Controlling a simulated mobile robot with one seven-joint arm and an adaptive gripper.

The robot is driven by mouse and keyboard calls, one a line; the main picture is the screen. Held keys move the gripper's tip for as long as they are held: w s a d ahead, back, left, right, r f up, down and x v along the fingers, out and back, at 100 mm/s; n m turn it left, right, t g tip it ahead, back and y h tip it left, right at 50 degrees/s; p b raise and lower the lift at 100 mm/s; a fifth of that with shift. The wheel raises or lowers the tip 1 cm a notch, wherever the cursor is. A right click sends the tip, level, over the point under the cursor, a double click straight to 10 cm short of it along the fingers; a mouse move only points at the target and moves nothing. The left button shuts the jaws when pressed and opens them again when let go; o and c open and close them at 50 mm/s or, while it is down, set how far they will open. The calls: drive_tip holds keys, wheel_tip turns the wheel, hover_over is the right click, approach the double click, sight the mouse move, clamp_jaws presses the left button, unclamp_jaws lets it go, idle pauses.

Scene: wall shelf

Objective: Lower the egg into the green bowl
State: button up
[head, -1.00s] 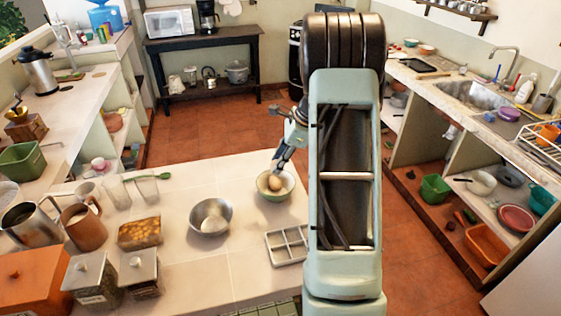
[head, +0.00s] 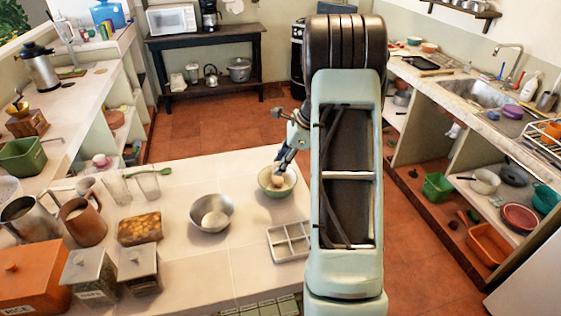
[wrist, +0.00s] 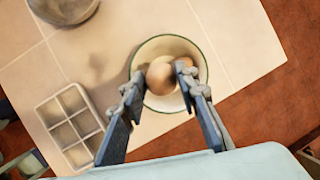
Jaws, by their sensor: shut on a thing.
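The green bowl (head: 262,186) stands on the white tiled table, left of my arm in the head view. In the wrist view its pale inside and thin dark rim (wrist: 168,109) show. My gripper (head: 279,168) points down into the bowl. In the wrist view my gripper (wrist: 163,80) has one finger on each side of a brown egg (wrist: 159,75) and is shut on it. The egg appears within the bowl's rim; whether it touches the bottom cannot be told. A second brown rounded patch shows by the right fingertip, partly hidden.
A divided white tray (head: 288,242) lies in front of the green bowl. Glasses, a brown mug (head: 83,222) and canisters crowd the table's left side.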

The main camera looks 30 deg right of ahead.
drive_tip(key=shift+f+b, duration=0.8)
drive_tip(key=shift+f, duration=0.6)
drive_tip(key=shift+f+b, duration=1.25)
drive_tip(key=shift+f, duration=0.65)
idle(0.4)
drive_tip(key=o, duration=0.8)
drive_tip(key=v, duration=1.2)
